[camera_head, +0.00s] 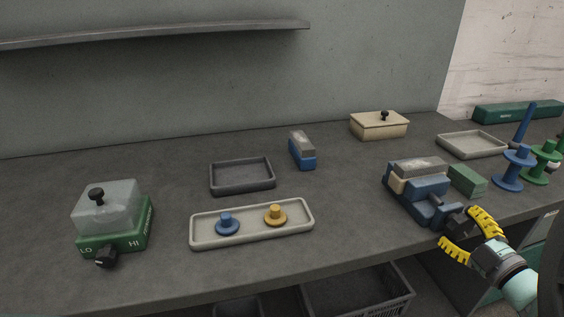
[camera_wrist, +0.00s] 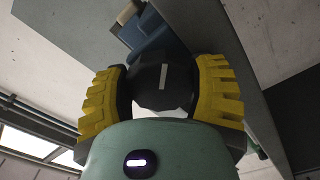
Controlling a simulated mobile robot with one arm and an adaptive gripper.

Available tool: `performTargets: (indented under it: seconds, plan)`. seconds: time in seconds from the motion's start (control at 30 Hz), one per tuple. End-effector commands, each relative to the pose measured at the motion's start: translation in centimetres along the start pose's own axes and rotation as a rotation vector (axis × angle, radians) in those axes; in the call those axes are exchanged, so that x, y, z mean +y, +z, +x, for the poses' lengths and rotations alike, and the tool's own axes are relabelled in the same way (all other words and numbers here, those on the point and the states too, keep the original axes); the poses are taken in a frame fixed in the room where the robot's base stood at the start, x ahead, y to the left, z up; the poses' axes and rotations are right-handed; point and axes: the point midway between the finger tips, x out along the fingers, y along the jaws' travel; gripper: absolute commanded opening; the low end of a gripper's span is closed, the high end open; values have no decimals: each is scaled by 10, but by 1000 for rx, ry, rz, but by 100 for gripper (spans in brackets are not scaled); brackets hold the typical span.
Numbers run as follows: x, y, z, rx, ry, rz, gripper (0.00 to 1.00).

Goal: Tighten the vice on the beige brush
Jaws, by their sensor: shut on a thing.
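The blue vice (camera_head: 428,188) stands at the front right of the bench. The beige brush (camera_head: 397,184), with a grey top, sits between its jaws; whether any gap is left there I cannot tell. The vice's black handle knob (camera_head: 455,221) points out over the bench's front edge. My gripper (camera_head: 457,226) has yellow ribbed fingers, shut on this knob. In the wrist view the dark knob (camera_wrist: 162,84), with a white mark, fills the space between the fingers (camera_wrist: 165,90). Part of the blue vice (camera_wrist: 150,35) and a bit of beige (camera_wrist: 127,12) show beyond it.
A green block (camera_head: 467,181) and blue spool stand (camera_head: 514,170) are close right of the vice. A blue brush (camera_head: 303,157), dark tray (camera_head: 242,188), pale tray (camera_head: 252,235) with two spools, lidded box (camera_head: 378,128) and green LO/HI device (camera_head: 118,238) are elsewhere. The bench's middle has free room.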

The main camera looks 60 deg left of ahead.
Motion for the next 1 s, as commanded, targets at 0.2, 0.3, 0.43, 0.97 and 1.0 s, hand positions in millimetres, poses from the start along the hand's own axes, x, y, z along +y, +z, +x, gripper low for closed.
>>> performTargets:
  seconds: [0.2,0.3,0.43,0.97,1.0]
  plan:
    - [2,-3,1,9,1,83,25]
    - [1,-3,1,10,1,103,25]
    - [1,-2,1,10,1,116,25]
    - [0,-2,1,7,0,116,79]
    - [0,-2,0,6,0,116,84]
